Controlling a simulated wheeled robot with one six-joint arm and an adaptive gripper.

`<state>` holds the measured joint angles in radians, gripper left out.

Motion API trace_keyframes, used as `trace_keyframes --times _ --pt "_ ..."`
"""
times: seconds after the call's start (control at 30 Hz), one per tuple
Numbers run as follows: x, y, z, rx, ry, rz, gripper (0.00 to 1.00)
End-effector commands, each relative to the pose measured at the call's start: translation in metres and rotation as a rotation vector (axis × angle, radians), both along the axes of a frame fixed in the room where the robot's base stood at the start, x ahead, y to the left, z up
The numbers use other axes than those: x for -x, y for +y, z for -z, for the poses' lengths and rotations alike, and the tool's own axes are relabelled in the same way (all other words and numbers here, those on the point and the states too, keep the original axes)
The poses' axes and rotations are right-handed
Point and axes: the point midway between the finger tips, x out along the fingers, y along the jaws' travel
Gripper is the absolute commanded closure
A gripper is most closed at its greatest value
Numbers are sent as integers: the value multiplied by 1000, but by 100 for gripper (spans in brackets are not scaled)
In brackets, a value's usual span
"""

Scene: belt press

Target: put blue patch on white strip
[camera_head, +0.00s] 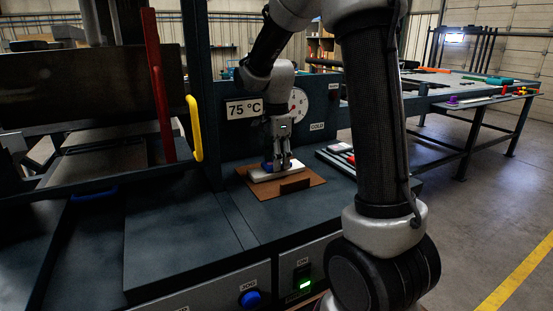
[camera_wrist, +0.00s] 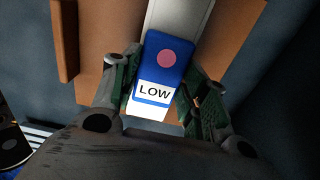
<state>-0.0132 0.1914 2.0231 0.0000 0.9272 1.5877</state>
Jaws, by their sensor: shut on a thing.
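The blue patch (camera_wrist: 165,70) carries a pink dot and a white label reading LOW in the wrist view. My gripper (camera_wrist: 160,95) is shut on it, with one finger on each side. The white strip (camera_wrist: 180,18) lies under and beyond the patch in the wrist view, on a brown board (camera_wrist: 228,50). In the head view my gripper (camera_head: 277,165) points down at the white strip (camera_head: 290,173), with a bit of blue patch (camera_head: 267,166) at its fingertips. The patch is over the strip; whether it touches the strip I cannot tell.
The brown board (camera_head: 262,189) lies on the dark bench. A panel reading 75 °C (camera_head: 243,109) and a dial (camera_head: 298,104) stand behind. A red lever (camera_head: 158,90) and yellow handle (camera_head: 195,130) are at left. A tray (camera_head: 338,157) with small blocks lies at right.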

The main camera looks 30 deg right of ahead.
Motion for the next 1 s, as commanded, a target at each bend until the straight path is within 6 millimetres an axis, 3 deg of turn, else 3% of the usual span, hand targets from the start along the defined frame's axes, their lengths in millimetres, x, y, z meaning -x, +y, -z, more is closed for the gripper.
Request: trace_keyframes --times 0.2,0.23,0.33,0.37,0.73,0.87,1.0 --pt "0 0 2 0 1 0 81" --pt "0 0 3 0 1 0 54" --pt "0 0 2 0 0 0 36" --pt "0 0 2 0 0 0 34" --pt "-1 0 -3 0 -2 0 34" --pt "-1 0 -22 0 -6 0 34" --pt "-1 0 -54 0 -6 0 34"
